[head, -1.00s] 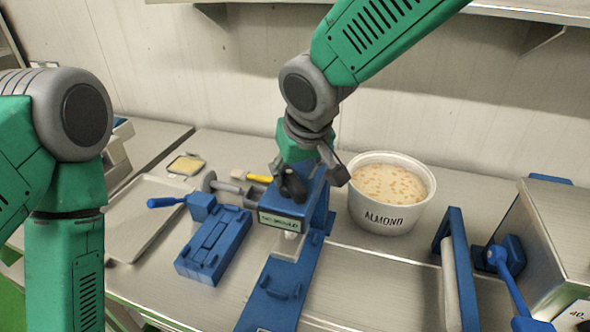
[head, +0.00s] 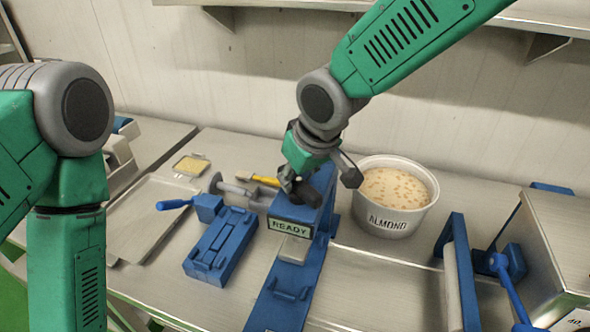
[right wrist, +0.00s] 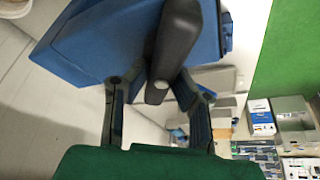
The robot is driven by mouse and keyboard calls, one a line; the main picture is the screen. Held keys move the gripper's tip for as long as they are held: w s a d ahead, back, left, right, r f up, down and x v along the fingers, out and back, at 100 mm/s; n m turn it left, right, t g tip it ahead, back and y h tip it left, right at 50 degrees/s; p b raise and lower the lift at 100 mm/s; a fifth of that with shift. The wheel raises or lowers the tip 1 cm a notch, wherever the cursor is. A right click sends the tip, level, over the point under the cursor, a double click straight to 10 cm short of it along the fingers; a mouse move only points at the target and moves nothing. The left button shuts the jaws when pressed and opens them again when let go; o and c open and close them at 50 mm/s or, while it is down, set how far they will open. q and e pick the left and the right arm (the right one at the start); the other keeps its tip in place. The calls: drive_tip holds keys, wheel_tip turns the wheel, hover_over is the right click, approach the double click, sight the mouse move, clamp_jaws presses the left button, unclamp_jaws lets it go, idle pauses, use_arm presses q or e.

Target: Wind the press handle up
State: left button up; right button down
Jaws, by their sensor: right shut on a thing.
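The blue press (head: 302,214) stands mid-counter in the head view, with a sign on its front reading READY. Its dark handle (head: 308,193) is at the top of the press, partly hidden by my gripper. My right gripper (head: 316,180) is at the press head, shut on the handle. In the right wrist view the black handle (right wrist: 176,48) lies between the fingers of the gripper (right wrist: 157,90), and the blue press head (right wrist: 100,42) is behind it. My left arm runs out of the bottom of the head view, so its gripper is not seen.
A white ALMOND tub (head: 395,213) stands close right of the press. A blue-framed roller machine (head: 455,262) is at the right.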

drive_tip(key=n+p, duration=0.1)
drive_tip(key=n, duration=0.1)
drive_tip(key=shift+r+n+g+y, duration=0.1)
drive_tip(key=shift+n+g+y, duration=0.3)
drive_tip(key=n+g+y, duration=0.1)
drive_tip(key=n, duration=0.2)
drive_tip(key=shift+s+a+n, duration=0.1)
drive_tip(key=shift+s+n, duration=0.05)
drive_tip(key=shift+n, duration=0.15)
drive_tip(key=n+g, duration=0.2)
drive_tip(key=n, duration=0.3)
drive_tip(key=shift+s+n, duration=0.1)
drive_tip(key=shift+n, duration=0.2)
drive_tip(key=n+g, duration=0.1)
drive_tip(key=n, duration=0.1)
drive_tip(key=n+g, duration=0.1)
drive_tip(key=n, duration=0.1)
drive_tip(key=shift+s+r+n+h, duration=0.1)
drive_tip(key=shift+n+h, duration=0.2)
drive_tip(key=shift+n, duration=0.1)
drive_tip(key=c, duration=1.4)
unclamp_jaws()
drive_tip(key=shift+d, duration=0.2)
